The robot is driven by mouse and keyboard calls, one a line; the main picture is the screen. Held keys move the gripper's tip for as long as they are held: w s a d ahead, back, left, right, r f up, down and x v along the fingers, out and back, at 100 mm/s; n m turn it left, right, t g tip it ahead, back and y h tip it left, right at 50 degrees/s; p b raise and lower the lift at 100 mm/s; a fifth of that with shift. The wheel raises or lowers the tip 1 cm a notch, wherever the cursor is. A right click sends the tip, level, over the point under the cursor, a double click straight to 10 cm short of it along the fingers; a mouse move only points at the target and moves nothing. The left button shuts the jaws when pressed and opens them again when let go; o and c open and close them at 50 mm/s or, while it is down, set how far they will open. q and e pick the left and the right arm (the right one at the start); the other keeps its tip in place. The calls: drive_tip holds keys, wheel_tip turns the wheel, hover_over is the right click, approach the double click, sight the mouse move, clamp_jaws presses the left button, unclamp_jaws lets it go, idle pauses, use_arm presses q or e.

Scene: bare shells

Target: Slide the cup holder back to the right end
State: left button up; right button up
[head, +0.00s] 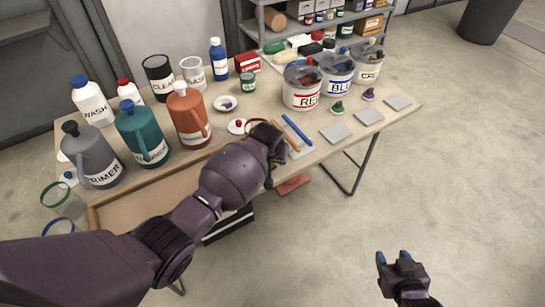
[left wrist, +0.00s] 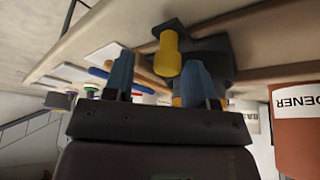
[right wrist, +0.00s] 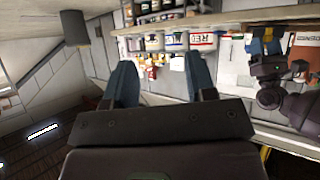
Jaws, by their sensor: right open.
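A dark grey holder (left wrist: 208,58) with a yellow knob (left wrist: 168,55), which looks like the cup holder, shows in the left wrist view by a wooden edge of the table. My left gripper (left wrist: 158,70) is open, with the knob showing in the gap between its blue fingers; contact cannot be told. In the head view my left arm hides most of the holder and the left fingers, near the table's front edge. My right gripper (head: 394,256) is open and empty, off the table over the floor; its fingers also show in the right wrist view (right wrist: 160,72).
The table (head: 400,117) carries a grey jug (head: 90,155), a teal jug (head: 141,133) and an orange jug (head: 187,117) at left. Labelled buckets (head: 302,88), pens (head: 297,129) and grey tiles (head: 335,132) are at right.

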use_arm(q)
drive_tip(key=shift+a, duration=0.15)
drive_tip(key=shift+s+r, duration=0.2)
drive_tip(key=shift+r, duration=0.45)
drive_tip(key=p+v, duration=0.2)
drive_tip(key=v, duration=0.7)
drive_tip(key=shift+s+r, duration=0.15)
drive_tip(key=shift+r, duration=0.05)
use_arm(e)
drive_tip(key=shift+s+r, duration=0.15)
drive_tip(key=shift+r, duration=0.6)
drive_tip(key=shift+r, duration=0.1)
